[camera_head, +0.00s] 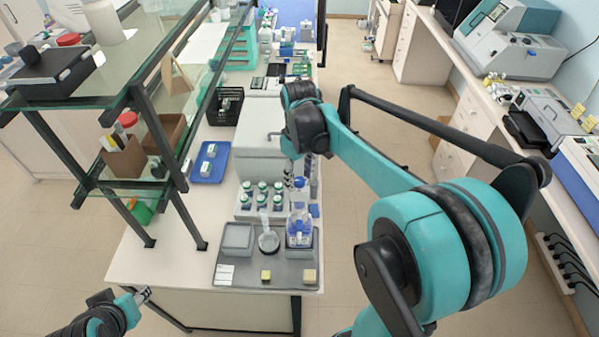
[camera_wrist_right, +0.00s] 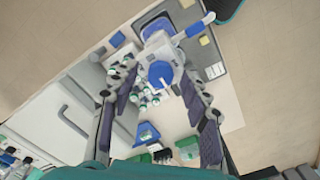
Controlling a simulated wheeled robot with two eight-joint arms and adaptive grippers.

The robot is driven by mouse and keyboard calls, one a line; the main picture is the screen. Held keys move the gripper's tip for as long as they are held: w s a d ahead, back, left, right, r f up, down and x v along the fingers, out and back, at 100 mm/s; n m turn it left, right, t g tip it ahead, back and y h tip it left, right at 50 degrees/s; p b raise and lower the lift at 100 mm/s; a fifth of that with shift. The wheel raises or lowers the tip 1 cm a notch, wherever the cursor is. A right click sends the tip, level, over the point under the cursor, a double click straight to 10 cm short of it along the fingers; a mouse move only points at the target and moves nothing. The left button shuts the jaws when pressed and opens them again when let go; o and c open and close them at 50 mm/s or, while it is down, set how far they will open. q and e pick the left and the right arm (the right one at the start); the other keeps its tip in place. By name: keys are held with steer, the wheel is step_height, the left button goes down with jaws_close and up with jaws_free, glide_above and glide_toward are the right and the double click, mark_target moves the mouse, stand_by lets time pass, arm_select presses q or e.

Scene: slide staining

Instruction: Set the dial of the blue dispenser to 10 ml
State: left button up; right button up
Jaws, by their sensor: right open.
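The blue dispenser (camera_head: 300,232), a clear bottle with blue liquid, stands upright in the grey tray (camera_head: 225,272) at the bench's near end. Its upper part is partly hidden by my right gripper (camera_head: 301,180), which points down over it. In the right wrist view, white and blue dispenser parts (camera_wrist_right: 160,72) lie between the open fingers of my right gripper (camera_wrist_right: 158,82). I cannot tell whether they touch. The dial's setting is too small to read. My left gripper (camera_head: 138,296) is low at the left, away from the dispenser; its jaw state is unclear.
Several green-capped bottles (camera_head: 262,188) stand in a rack behind the dispenser. A round dish (camera_head: 268,242) is left of it. A blue tray (camera_head: 210,162) and a glass shelf (camera_head: 60,90) are further left. Open floor (camera_head: 345,210) lies right of the bench.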

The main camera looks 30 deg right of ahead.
mark_target(300, 180)
step_height(300, 180, up, 12)
stand_by(0.4)
steer(key=shift+f, duration=0.1)
stand_by(0.4)
